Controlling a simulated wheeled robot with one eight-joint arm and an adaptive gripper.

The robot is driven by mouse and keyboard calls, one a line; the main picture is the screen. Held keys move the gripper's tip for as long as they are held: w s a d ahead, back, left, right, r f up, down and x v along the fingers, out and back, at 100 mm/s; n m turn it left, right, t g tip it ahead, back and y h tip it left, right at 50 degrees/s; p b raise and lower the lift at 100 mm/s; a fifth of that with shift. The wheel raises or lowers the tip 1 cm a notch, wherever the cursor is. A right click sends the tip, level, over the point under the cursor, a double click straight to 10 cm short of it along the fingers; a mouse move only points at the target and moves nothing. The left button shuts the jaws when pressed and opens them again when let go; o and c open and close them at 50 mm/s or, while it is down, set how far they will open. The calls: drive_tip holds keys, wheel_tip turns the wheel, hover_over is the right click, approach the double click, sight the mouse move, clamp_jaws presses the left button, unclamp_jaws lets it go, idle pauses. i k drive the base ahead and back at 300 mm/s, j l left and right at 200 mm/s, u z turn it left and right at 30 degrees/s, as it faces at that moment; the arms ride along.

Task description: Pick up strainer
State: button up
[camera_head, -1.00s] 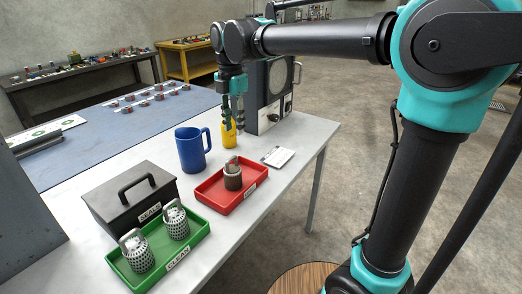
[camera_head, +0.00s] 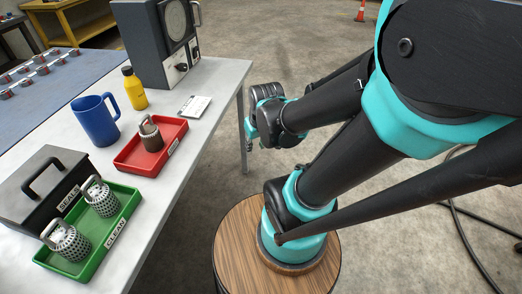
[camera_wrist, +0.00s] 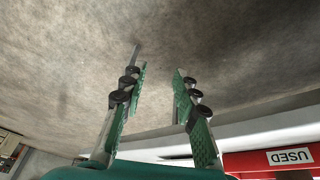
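Two light grey perforated strainers with loop handles stand in the green tray (camera_head: 88,262) labelled CLEAN: one at its near left end (camera_head: 69,243), one further back (camera_head: 102,200). A third, brownish strainer (camera_head: 150,138) stands in the red tray (camera_head: 127,158), whose USED label shows in the wrist view (camera_wrist: 290,157). My gripper (camera_head: 250,146) is off the table's right edge, to the right of the red tray and apart from every strainer.
A blue mug (camera_head: 97,122), yellow bottle (camera_head: 134,90), white card (camera_head: 194,105) and grey machine (camera_head: 155,40) stand behind the red tray. A dark SEALS box (camera_head: 35,190) adjoins the green tray. Bare white tabletop runs along the right edge (camera_head: 190,150).

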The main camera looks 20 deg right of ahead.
sight(66, 240)
drive_tip(key=k+l+u, duration=0.1)
drive_tip(key=k+u, duration=0.25)
drive_tip(key=u, duration=0.15)
drive_tip(key=k+u, duration=0.35)
drive_tip(key=u, duration=0.15)
drive_tip(key=k+j+u, duration=0.15)
drive_tip(key=k+u, duration=0.15)
drive_tip(key=u, duration=0.2)
